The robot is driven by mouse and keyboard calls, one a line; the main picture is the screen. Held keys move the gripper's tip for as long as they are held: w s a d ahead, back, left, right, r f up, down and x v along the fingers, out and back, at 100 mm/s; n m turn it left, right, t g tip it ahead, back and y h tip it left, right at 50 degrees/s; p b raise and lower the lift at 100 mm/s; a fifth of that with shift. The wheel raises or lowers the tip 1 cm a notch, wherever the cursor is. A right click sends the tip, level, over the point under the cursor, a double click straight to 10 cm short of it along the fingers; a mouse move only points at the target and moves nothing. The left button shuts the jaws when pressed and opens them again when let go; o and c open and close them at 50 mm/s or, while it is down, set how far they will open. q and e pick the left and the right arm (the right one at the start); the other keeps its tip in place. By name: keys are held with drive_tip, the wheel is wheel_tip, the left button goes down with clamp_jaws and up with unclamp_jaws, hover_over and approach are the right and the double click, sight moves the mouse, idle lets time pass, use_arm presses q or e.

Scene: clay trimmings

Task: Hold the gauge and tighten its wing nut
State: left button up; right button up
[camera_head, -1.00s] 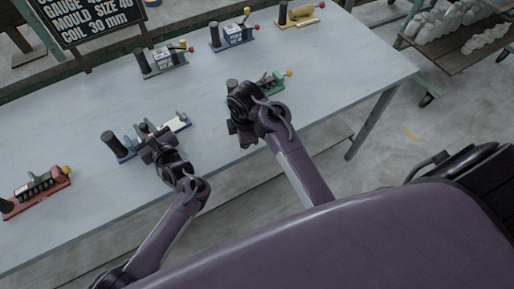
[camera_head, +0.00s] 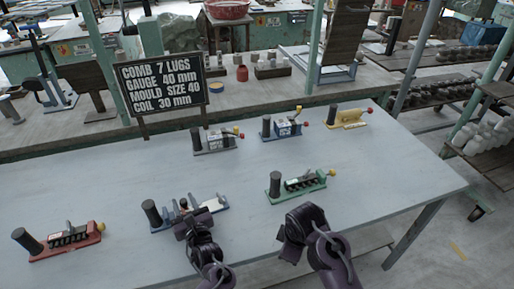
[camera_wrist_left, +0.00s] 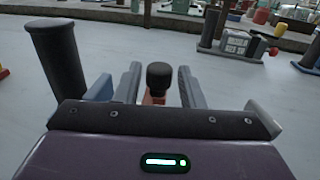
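A blue-based tool (camera_head: 160,222) with a dark upright cylinder (camera_head: 152,212) and a pale end piece stands on the grey table. My left gripper (camera_head: 187,217) is at its near side and hides its middle. In the left wrist view the two grey fingers (camera_wrist_left: 158,85) are apart, with a black knob (camera_wrist_left: 160,75) on a reddish stem between them and gaps on both sides. The dark cylinder (camera_wrist_left: 55,60) stands left of the fingers. No wing nut can be made out. My right gripper (camera_head: 295,222) is in front of the green tool (camera_head: 298,187); its fingers are unclear.
Similar tools stand around: red (camera_head: 65,242) at left, grey (camera_head: 215,141) and blue-white (camera_head: 284,127) behind, yellow (camera_head: 348,118) at back right. A sign (camera_head: 163,86) at the back reads gauge 40 mm, coil 30 mm. The table's middle is clear.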

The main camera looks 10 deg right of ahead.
use_arm(q)
drive_tip(key=shift+o, duration=0.8)
drive_tip(key=shift+a, duration=0.1)
